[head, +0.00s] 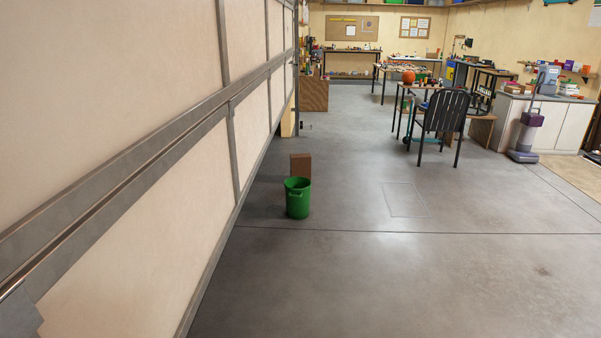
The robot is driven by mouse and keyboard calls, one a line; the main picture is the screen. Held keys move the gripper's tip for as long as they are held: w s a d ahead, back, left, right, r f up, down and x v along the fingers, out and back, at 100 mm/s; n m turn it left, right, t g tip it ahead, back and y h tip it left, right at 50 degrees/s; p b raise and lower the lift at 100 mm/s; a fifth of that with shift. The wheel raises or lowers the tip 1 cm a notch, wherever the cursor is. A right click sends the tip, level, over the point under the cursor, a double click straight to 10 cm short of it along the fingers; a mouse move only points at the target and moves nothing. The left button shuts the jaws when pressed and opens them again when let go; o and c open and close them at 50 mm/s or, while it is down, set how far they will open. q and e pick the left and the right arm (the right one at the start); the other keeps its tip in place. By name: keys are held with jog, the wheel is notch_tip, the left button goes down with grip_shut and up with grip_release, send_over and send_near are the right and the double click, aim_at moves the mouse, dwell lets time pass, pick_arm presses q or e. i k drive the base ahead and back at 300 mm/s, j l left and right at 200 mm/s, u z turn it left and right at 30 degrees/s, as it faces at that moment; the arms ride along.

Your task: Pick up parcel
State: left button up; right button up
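A brown box (301,164), perhaps the parcel, stands on the grey floor near the left wall. It is upright, and its lower part is hidden behind a green bucket (297,200). I cannot tell whether the box and the bucket touch. Neither of my grippers is in view.
A panelled wall or door (150,200) runs along the left. The concrete floor (400,280) is clear in front and to the right. Farther back stand a black chair (443,115), cluttered tables, an upright vacuum cleaner (528,135) and a white cabinet (572,124).

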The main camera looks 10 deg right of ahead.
aim_at(300, 164)
jog(key=i+l+z, duration=0.2)
jog(key=i, duration=0.2)
jog(key=i+l+z, duration=0.2)
jog(key=i, duration=0.15)
jog(key=i+z, duration=0.1)
jog(key=i, duration=0.6)
jog(key=i+z, duration=0.1)
jog(key=i, duration=0.55)
jog(key=i+z, duration=0.1)
jog(key=i, duration=0.6)
jog(key=i+j+z, duration=0.1)
jog(key=i, duration=0.6)
jog(key=i+j+z, duration=0.1)
jog(key=i+j, duration=0.15)
jog(key=i, duration=0.4)
jog(key=i+l+z, duration=0.15)
jog(key=i+z, duration=0.15)
jog(key=i, duration=0.65)
jog(key=i+z, duration=0.35)
jog(key=i, duration=0.55)
jog(key=i+j+u, duration=0.15)
jog(key=i+u, duration=0.3)
jog(key=i, duration=0.15)
jog(key=i+l+u, duration=0.1)
jog(key=i+u, duration=0.35)
jog(key=i+l+u, duration=0.3)
jog(key=i+u, duration=0.15)
jog(key=i, duration=0.25)
